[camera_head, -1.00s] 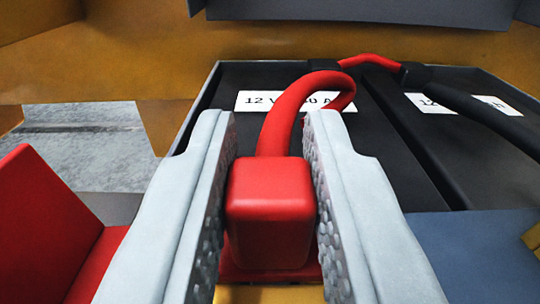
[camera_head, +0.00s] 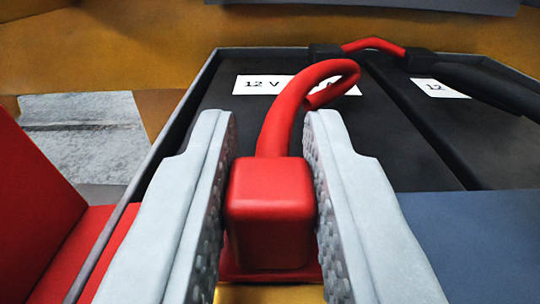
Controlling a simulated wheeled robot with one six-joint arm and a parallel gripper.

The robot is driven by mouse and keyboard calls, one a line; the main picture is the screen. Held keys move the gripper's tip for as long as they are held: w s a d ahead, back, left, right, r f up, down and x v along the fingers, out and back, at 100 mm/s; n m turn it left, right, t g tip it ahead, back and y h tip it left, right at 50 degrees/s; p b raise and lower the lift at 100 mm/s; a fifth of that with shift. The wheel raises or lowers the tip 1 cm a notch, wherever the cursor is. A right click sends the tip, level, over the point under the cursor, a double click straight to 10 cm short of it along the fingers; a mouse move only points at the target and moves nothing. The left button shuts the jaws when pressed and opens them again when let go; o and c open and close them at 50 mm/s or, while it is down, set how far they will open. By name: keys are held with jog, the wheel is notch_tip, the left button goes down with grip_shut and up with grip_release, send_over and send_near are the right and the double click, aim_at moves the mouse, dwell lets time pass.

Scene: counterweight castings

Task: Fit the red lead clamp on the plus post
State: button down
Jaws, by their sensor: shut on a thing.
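My gripper (camera_head: 270,215) is shut on the red lead clamp (camera_head: 270,205), a red block with rounded edges held between the two grey textured fingers. The red lead (camera_head: 283,112) rises from the back of the clamp, bends over in a loop and runs back over the dark batteries. The near battery (camera_head: 232,125) with a white "12 V" label (camera_head: 258,85) lies beyond the clamp in a tray. No plus post can be made out in this view; what lies below the clamp is mostly hidden by it and my fingers.
A second battery (camera_head: 420,135) stands to the right, with a thick black cable (camera_head: 490,85) across it. A red panel (camera_head: 40,205) stands at the left. A blue-grey surface (camera_head: 475,235) is at the right. An ochre wall (camera_head: 120,45) closes the back.

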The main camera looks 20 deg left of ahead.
jog(key=c, duration=1.2)
grip_release()
jog(key=shift+o, duration=0.2)
jog(key=v, duration=1.7)
jog(key=shift+s, duration=0.25)
jog(key=shift+d+r, duration=0.1)
jog(key=s+d+m+h, duration=0.1)
jog(key=s+d, duration=0.5)
jog(key=s, duration=0.4)
jog(key=s+d+m+h, duration=0.1)
jog(key=s+d+h, duration=0.1)
jog(key=s+d, duration=0.5)
jog(key=s+d+m+h, duration=0.1)
jog(key=s+d, duration=0.5)
jog(key=s, duration=0.8)
jog(key=shift+s+d+h, duration=0.35)
jog(key=shift+s+h, duration=0.05)
jog(key=shift+h, duration=0.1)
